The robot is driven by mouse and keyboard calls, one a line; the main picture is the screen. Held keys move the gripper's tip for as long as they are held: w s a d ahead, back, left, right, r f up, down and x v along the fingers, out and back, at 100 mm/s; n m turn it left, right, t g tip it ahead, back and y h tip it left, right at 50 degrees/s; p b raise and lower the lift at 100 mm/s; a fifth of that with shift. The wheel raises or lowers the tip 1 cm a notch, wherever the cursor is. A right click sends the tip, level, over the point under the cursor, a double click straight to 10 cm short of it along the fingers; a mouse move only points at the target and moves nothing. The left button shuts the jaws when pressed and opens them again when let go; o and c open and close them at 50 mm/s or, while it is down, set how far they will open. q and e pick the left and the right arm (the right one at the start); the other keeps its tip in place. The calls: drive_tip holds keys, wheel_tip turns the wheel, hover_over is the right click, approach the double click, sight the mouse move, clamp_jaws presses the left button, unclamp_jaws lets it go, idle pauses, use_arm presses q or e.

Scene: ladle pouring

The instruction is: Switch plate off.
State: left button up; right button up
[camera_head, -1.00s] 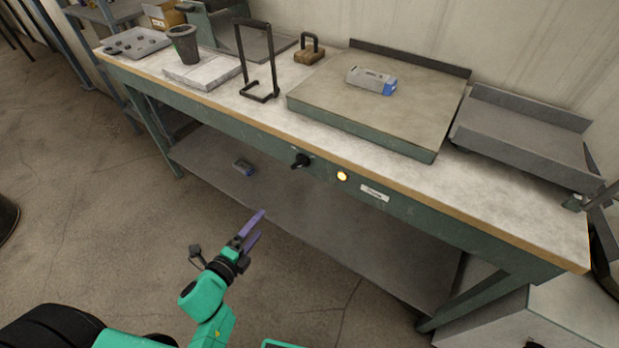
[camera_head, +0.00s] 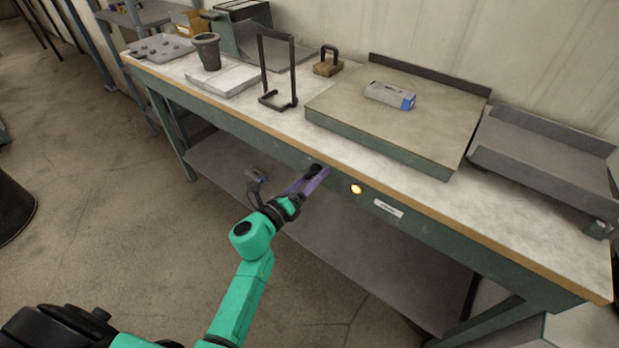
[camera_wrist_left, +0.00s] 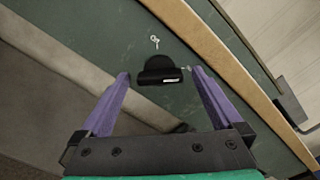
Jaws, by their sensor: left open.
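The plate (camera_head: 440,120) is a flat grey-beige slab with a green edge on the bench top. Its black rotary knob (camera_head: 315,169) is on the green front panel, partly hidden by my gripper, with a lit orange lamp (camera_head: 356,189) to its right. In the left wrist view the knob (camera_wrist_left: 160,70) shows a white mark, with a small white symbol above it. My left gripper (camera_head: 305,181) is open, its purple fingers on either side of the knob; I cannot tell whether they touch it. My right gripper is not in view.
A grey and blue block (camera_head: 388,95) lies on the plate. A black wire stand (camera_head: 291,70), a dark crucible (camera_head: 207,52) and a weight-like block with handle (camera_head: 328,65) stand on the bench. A grey tray (camera_head: 540,150) is at right. A lower shelf (camera_head: 340,255) runs underneath.

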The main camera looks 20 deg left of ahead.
use_arm(q)
drive_tip(key=c, duration=1.4)
drive_tip(key=shift+n, duration=0.4)
drive_tip(key=n+p, duration=0.2)
drive_tip(key=n, duration=0.2)
drive_tip(key=shift+r, duration=0.1)
drive_tip(key=n+p, duration=0.2)
drive_tip(key=n, duration=0.3)
drive_tip(key=n+p, duration=0.2)
drive_tip(key=n, duration=0.3)
drive_tip(key=shift+n+p, duration=0.7)
drive_tip(key=shift+n, duration=0.9)
